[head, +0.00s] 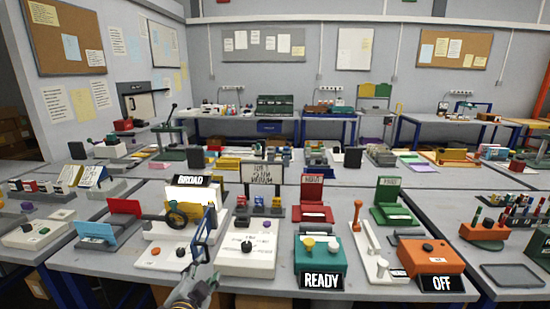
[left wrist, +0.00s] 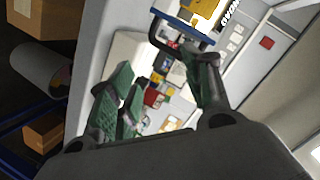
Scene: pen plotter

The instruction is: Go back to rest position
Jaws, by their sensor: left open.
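The left white box (head: 165,255) has small buttons and is partly hidden behind my gripper. The right white box (head: 247,248) carries a black knob. I cannot tell whether the gripper touches either box. My right gripper is in neither view.
A black BROAD sign (head: 190,181) and a dark ring stand behind my gripper. To the right are a teal box (head: 320,256) with a READY sign and an orange box (head: 430,257) with an OFF sign. The long table (head: 282,275) is crowded; open space lies before its front edge.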

